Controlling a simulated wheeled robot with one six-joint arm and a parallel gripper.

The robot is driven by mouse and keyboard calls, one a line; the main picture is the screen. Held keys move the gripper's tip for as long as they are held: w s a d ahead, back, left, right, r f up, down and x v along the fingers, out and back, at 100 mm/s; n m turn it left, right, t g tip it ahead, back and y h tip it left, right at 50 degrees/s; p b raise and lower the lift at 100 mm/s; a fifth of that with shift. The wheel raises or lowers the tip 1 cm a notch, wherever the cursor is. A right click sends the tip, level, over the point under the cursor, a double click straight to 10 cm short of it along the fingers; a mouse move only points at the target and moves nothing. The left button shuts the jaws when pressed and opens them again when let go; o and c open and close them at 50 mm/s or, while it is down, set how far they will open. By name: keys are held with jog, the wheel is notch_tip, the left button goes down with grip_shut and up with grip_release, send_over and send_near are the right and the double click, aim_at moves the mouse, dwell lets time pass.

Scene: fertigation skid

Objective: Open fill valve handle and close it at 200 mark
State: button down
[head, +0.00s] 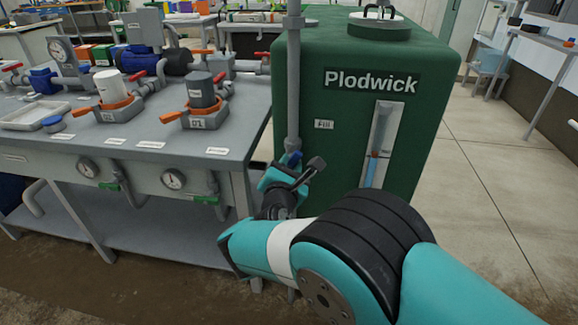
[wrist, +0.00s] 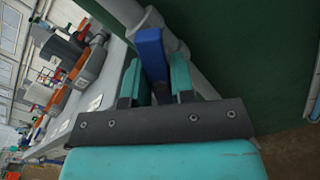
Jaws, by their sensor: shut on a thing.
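The blue fill valve handle (wrist: 152,48) sits between the two teal fingers of my gripper (wrist: 158,78) in the wrist view. My gripper is shut on it. In the head view my gripper (head: 283,174) is at the grey fill pipe, and only a small blue part of the handle (head: 294,158) shows. The green tank (head: 300,75) stands behind, with a "Fill" label (head: 324,125) beside the pipe. Its sight gauge (head: 386,128) shows a blue column low down with a red mark near its top. The gauge numbers are too small to read, and my arm covers the area below the gauge.
The grey bench (head: 235,132) stands left of the tank, carrying a white filter (head: 110,88), a dark grey filter (head: 201,90) and red-handled valves. Pressure gauges and green-handled valves hang on its front. Open floor (head: 480,170) lies to the right.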

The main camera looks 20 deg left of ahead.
jog(key=m+b, duration=0.2)
jog(key=m, duration=0.1)
jog(key=shift+f, duration=0.15)
jog(key=m+b, duration=0.2)
jog(key=m, duration=0.1)
jog(key=shift+m+b, duration=0.3)
jog(key=shift+m, duration=0.1)
jog(key=m+b, duration=0.3)
jog(key=m, duration=0.2)
dwell(0.4)
jog(key=c, duration=1)
grip_release()
jog(key=shift+c, duration=0.2)
jog(key=v, duration=1.7)
jog(key=shift+s, duration=0.2)
